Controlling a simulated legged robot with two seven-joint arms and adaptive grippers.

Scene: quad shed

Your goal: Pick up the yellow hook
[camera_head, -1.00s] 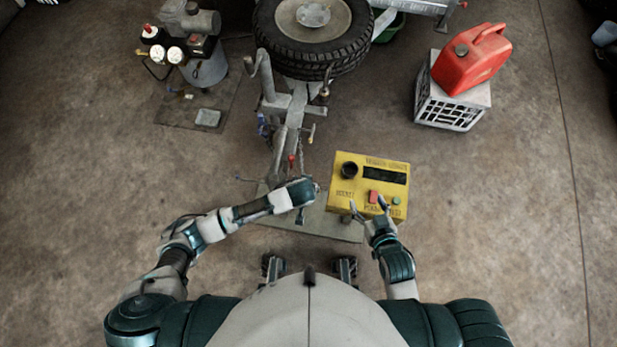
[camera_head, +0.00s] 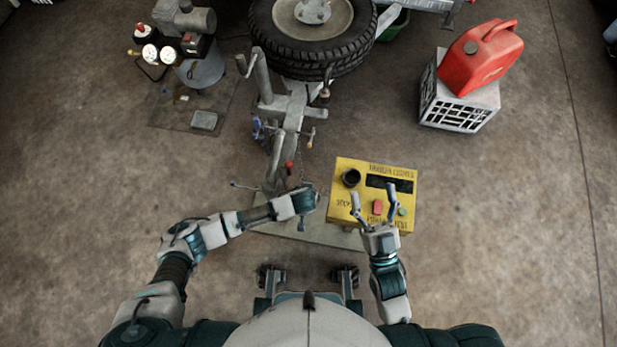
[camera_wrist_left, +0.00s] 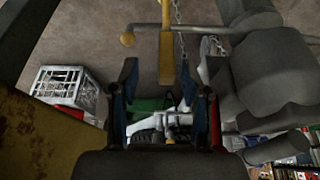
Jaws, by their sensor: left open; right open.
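A yellow bar with a flared lower end, which looks like the yellow hook (camera_wrist_left: 167,55), shows at the top middle of the left wrist view beside a thin chain. It lies ahead of my left gripper (camera_wrist_left: 164,82), whose fingers are apart with nothing seen clamped between them. I cannot make out the hook surely in the head view. There my left gripper (camera_head: 309,198) is beside the trailer tongue, its fingers mostly hidden. My right gripper (camera_head: 374,197) is open and empty over the yellow control box (camera_head: 345,203).
The grey trailer tongue (camera_head: 287,130) runs back to a tyre (camera_head: 312,65). A red fuel can (camera_head: 480,60) sits on a white crate (camera_head: 459,115) at the right. A compressor (camera_head: 200,68) stands at the left.

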